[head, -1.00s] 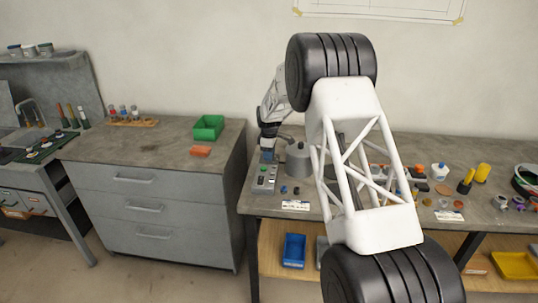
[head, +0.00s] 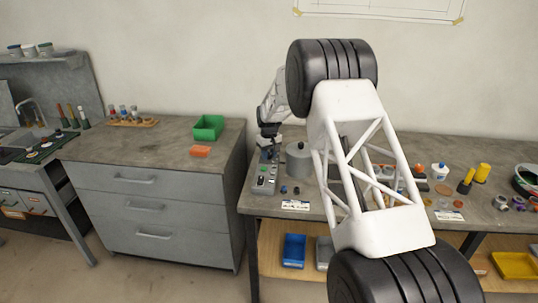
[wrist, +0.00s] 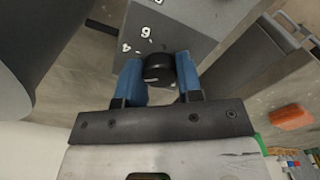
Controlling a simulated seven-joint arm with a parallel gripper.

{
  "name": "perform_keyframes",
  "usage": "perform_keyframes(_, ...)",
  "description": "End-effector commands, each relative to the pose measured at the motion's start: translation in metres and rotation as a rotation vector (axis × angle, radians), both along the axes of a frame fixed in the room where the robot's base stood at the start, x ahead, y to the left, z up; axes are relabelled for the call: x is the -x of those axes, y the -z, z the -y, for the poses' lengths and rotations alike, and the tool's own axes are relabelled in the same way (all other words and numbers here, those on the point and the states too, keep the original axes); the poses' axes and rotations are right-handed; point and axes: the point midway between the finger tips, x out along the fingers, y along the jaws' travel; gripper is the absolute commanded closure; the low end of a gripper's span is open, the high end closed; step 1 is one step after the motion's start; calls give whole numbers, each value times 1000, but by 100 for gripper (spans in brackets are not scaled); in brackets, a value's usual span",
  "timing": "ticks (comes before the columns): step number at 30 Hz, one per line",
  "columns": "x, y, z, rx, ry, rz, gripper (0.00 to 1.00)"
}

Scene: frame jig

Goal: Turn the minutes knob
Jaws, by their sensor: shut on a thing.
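The minutes knob (wrist: 158,70) is a round black knob with a pale mark on its face, on a grey panel (wrist: 176,18) with white numerals. In the wrist view my gripper (wrist: 158,76) has its blue fingers on both sides of the knob, shut on it. In the head view my gripper (head: 268,154) is at the back of the grey control box (head: 262,187) at the bench's left end. The knob itself cannot be made out there.
A grey lidded pot (head: 299,160) stands just right of the control box. Small dark parts and a white label (head: 295,205) lie in front. A green bin (head: 208,128) and an orange block (head: 201,151) sit on the drawer cabinet to the left.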

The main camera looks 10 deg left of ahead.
Motion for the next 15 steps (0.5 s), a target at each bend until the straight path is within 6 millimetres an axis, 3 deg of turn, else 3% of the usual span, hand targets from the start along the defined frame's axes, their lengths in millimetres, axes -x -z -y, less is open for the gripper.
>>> perform_keyframes(15,-1,-2,0,-1,454,2,90)
